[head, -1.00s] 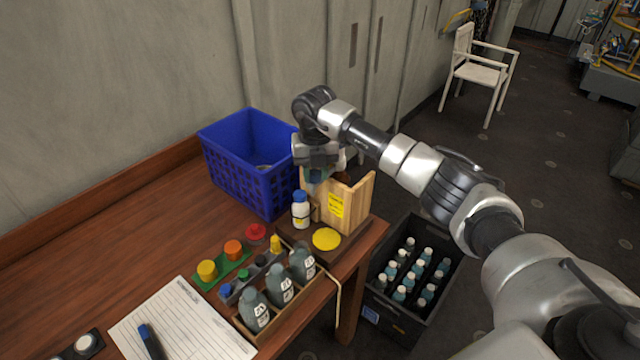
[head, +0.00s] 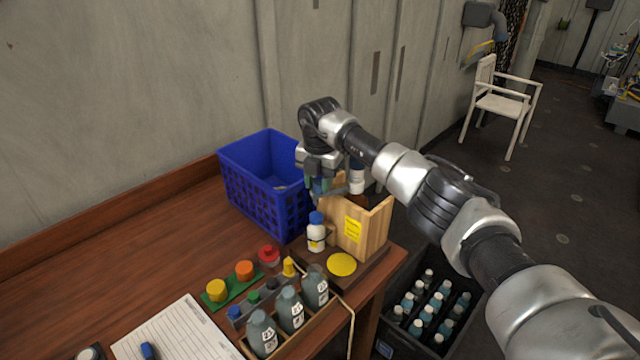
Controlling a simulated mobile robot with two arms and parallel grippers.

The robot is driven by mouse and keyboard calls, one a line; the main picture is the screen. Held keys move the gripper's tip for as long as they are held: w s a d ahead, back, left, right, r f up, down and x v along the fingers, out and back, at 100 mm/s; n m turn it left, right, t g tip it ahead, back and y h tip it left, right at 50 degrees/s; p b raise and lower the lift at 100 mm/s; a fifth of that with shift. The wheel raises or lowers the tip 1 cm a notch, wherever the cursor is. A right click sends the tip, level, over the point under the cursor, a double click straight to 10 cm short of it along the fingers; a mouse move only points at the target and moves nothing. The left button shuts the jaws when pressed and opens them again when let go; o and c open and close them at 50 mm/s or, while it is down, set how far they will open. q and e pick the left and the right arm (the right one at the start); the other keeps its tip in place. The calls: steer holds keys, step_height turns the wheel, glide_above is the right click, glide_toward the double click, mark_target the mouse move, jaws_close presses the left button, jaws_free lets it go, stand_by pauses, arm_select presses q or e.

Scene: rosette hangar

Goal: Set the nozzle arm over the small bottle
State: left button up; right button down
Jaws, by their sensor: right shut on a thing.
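My right gripper (head: 322,188) points down at the back left of an open wooden box (head: 374,232) with a yellow label. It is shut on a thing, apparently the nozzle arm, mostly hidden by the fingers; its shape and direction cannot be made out. A small white bottle (head: 316,238) with a blue cap stands upright at the box's left front, below and apart from the gripper. A brown bottle with a white label (head: 357,181) stands up out of the box, just right of the gripper. My left gripper is not in view.
The box stands on a dark base with a yellow disc (head: 341,264). A blue basket (head: 250,190) is close on the left. A wooden rack (head: 300,326) of grey bottles and a green strip (head: 228,294) with coloured caps lie in front. A black crate (head: 392,338) is on the floor.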

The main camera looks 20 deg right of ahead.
stand_by(0.3)
steer(key=c, duration=0.8)
jaws_free()
steer(key=shift+w+r, duration=0.1)
steer(key=shift+r, duration=0.4)
step_height(320, 180, up, 10)
steer(key=b, duration=0.3)
steer(key=shift+f, duration=0.1)
